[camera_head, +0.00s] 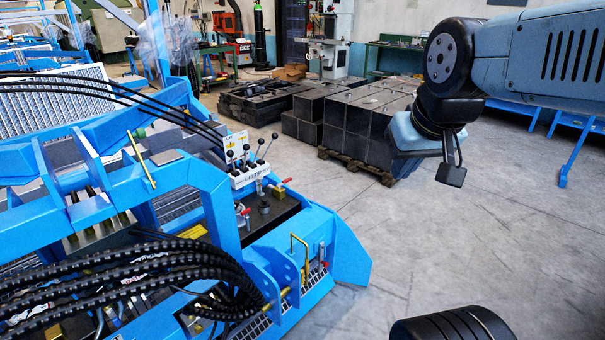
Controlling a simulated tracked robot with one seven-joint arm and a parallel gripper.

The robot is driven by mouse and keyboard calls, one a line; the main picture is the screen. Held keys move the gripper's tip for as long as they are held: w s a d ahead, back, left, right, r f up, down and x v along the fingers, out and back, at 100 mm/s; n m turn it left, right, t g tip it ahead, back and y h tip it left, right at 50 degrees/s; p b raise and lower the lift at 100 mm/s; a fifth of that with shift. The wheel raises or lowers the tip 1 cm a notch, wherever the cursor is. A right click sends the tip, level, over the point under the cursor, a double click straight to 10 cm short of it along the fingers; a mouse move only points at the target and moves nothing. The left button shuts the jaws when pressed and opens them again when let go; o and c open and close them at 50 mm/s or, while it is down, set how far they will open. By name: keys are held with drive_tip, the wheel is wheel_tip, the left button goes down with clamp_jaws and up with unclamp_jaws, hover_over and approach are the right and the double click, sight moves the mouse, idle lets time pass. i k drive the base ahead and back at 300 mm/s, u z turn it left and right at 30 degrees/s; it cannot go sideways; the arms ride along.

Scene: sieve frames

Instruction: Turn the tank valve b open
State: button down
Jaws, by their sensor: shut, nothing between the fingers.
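A blue machine frame (215,205) fills the left of the view. A dark tank (272,222) sits in it, below a bank of black-knobbed levers. Two small valves with red handles show at this tank: one (280,186) at its far right corner, and one (245,212) at its near left side. No label is readable, so I cannot tell which is tank valve b, nor how far either is turned. My gripper (450,176) hangs in the air at the upper right, shut and empty, well to the right of the tank and apart from both valves.
The lever bank (243,172) stands just behind the tank. Thick black hoses (120,280) loop across the near left. A yellow bent handle (300,250) rises at the near right. Dark blocks on a pallet (355,135) stand behind. Grey floor right of the machine is clear.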

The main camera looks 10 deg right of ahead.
sight(289, 180)
drive_tip(key=z, duration=0.2)
drive_tip(key=i, duration=0.85)
drive_tip(key=u, duration=0.5)
drive_tip(key=k, duration=1.15)
drive_tip(key=z, duration=0.85)
drive_tip(key=i, duration=2.15)
drive_tip(key=u, duration=0.15)
drive_tip(key=k, duration=0.1)
drive_tip(key=u, duration=0.35)
